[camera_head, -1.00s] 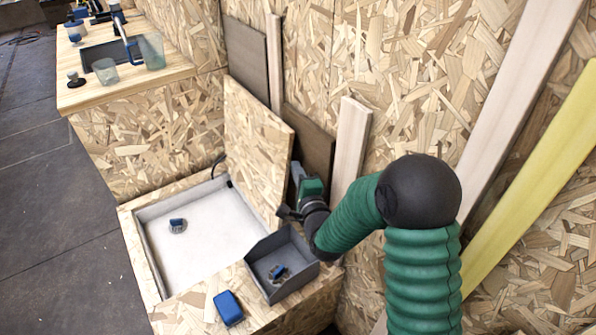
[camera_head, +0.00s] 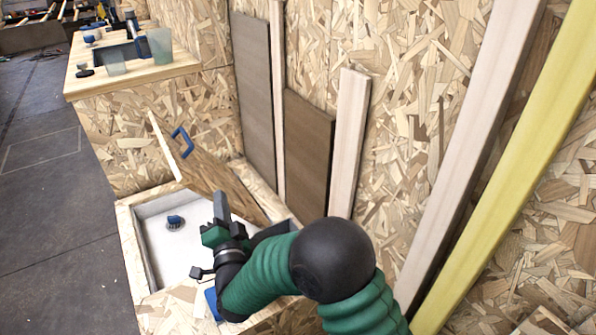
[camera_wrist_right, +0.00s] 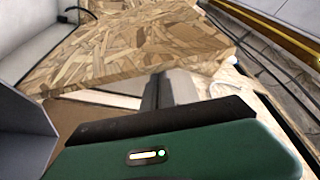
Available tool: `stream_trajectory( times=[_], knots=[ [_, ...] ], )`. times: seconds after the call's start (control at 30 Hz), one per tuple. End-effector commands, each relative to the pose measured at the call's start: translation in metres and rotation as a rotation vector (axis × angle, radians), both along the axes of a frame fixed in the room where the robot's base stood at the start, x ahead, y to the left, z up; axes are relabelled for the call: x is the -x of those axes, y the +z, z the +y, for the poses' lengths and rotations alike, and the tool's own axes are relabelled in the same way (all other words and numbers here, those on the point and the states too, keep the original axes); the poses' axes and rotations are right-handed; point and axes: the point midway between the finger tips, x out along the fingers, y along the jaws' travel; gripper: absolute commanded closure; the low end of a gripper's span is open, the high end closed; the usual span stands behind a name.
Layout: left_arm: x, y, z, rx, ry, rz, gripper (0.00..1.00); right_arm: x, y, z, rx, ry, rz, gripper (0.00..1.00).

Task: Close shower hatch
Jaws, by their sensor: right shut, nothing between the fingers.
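The shower hatch (camera_head: 215,180) is a chipboard panel with a blue handle (camera_head: 183,142). It stands tilted over the open shower basin (camera_head: 160,235), partly lowered, its free edge raised at the left. My right gripper (camera_head: 221,205) is shut and empty, beside the hatch's near side edge in the head view. I cannot tell whether it touches the hatch. In the right wrist view the chipboard panel (camera_wrist_right: 130,45) lies just beyond the shut fingers (camera_wrist_right: 157,90). My left gripper is not in view.
A blue drain piece (camera_head: 175,222) sits in the basin. A grey bin (camera_head: 272,232) and a blue block (camera_head: 212,303) are partly hidden by my right arm. A wooden counter (camera_head: 135,80) with cups stands behind. Planks (camera_head: 350,140) lean on the right wall.

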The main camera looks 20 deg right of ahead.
Motion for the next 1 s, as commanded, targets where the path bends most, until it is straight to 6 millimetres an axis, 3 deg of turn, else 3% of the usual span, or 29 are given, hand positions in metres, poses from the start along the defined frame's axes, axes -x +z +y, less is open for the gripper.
stream_trajectory(
  times=[0.03, 0.4, 0.63, 1.0],
  knots=[
    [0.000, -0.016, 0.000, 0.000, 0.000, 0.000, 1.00, 0.002, -0.018, 0.013, 0.041, 0.006, -0.005, 1.00],
    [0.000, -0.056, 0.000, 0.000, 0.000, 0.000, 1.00, 0.010, -0.071, 0.070, 0.321, 0.002, -0.044, 1.00],
    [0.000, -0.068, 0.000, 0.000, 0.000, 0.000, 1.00, 0.012, -0.090, 0.085, 0.414, 0.001, -0.058, 1.00],
    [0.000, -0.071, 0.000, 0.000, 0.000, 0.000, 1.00, 0.013, -0.096, 0.090, 0.452, -0.001, -0.064, 1.00]
  ],
)
